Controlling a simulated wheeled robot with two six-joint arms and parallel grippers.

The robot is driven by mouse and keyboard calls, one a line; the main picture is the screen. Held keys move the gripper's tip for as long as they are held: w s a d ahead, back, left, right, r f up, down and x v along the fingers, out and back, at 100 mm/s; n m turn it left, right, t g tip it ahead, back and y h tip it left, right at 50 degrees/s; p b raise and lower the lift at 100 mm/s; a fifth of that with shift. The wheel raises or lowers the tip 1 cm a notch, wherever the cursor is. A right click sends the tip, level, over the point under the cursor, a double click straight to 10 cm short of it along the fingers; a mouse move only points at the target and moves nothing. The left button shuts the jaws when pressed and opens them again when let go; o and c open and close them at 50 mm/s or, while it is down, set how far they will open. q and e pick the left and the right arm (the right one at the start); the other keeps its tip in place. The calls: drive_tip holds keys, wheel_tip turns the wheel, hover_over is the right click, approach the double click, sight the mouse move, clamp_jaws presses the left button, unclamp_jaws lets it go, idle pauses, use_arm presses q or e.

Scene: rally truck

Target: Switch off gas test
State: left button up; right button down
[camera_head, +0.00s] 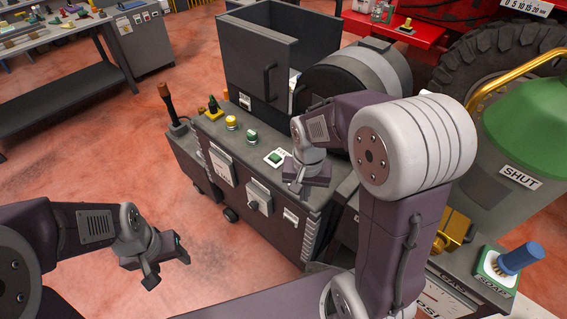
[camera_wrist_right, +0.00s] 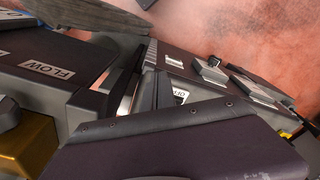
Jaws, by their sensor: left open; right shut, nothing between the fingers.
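A dark cabinet (camera_head: 275,238) stands in the middle of the head view. Its top carries yellow and green buttons (camera_head: 231,123) and a white plate with a green piece (camera_head: 275,157). Its front has a grey switch panel with a dark knob (camera_head: 259,196). No gas test label is readable. My right gripper (camera_head: 302,184) is shut and empty, over the cabinet's right front top edge. In the right wrist view, a small white label (camera_wrist_right: 181,95), perhaps reading OFF, lies beside my gripper, which hides part of the surface. My left gripper (camera_head: 168,262) is open and empty above the floor.
A green-lidded bin (camera_head: 518,179) marked SHUT and a big tyre (camera_head: 500,65) stand at the right. A blue-handled brush (camera_head: 522,258) sits at the lower right. A FLOW label (camera_wrist_right: 47,69) shows in the right wrist view.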

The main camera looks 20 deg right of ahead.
drive_tip(key=w+d+r+m+h+b, duration=0.25)
drive_tip(key=w+m, duration=0.45)
drive_tip(key=w, duration=0.6)
drive_tip(key=shift+t+y, duration=0.35)
drive_tip(key=shift+t, duration=0.05)
drive_tip(key=x, duration=1.1)
drive_tip(key=shift+s+f, duration=0.25)
use_arm(q)
drive_tip(key=shift+s+f, duration=0.15)
drive_tip(key=shift+f, duration=1.35)
use_arm(e)
drive_tip(key=shift+f, duration=0.6)
